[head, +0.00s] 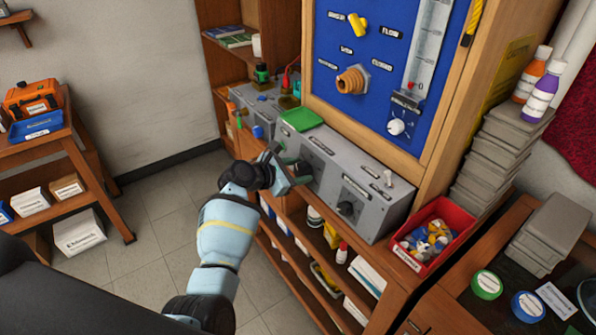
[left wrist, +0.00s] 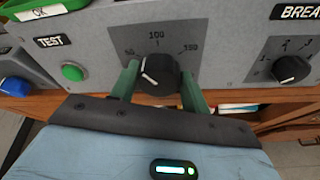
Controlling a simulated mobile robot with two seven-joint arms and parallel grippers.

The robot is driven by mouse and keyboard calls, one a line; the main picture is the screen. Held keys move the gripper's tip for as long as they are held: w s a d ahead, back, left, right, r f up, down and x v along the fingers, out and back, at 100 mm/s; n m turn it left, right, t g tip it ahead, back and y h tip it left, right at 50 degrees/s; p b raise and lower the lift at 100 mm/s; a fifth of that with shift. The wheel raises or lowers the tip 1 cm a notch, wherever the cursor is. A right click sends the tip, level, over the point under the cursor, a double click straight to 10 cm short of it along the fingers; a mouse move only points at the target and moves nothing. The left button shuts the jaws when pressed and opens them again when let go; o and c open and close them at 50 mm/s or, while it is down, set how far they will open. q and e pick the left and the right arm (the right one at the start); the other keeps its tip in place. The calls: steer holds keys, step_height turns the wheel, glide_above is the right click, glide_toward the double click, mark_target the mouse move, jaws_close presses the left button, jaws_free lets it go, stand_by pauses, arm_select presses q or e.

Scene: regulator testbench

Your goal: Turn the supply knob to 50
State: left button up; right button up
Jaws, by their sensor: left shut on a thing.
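The dark round knob (left wrist: 158,74), on a panel marked 50, 100 and 150, sits between the two green fingers of my left gripper (left wrist: 161,88). The gripper is shut on it. In the head view my left gripper (head: 288,172) reaches the front of the grey bench unit (head: 375,218) and hides this knob. My right gripper is not in view.
A second black knob (left wrist: 291,69) is to the right, and a green button (left wrist: 72,72) by a TEST label is to the left. A red bin (head: 450,222) stands right of the unit. A blue panel (head: 345,110) rises behind. Open shelves lie below.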

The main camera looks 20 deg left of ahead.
arm_select(q)
steer(key=shift+a+n+g+h, duration=0.1)
steer(key=shift+n+g+h, duration=0.3)
steer(key=shift+n, duration=1.4)
steer(key=o, duration=1)
steer(key=shift+v, duration=3.9)
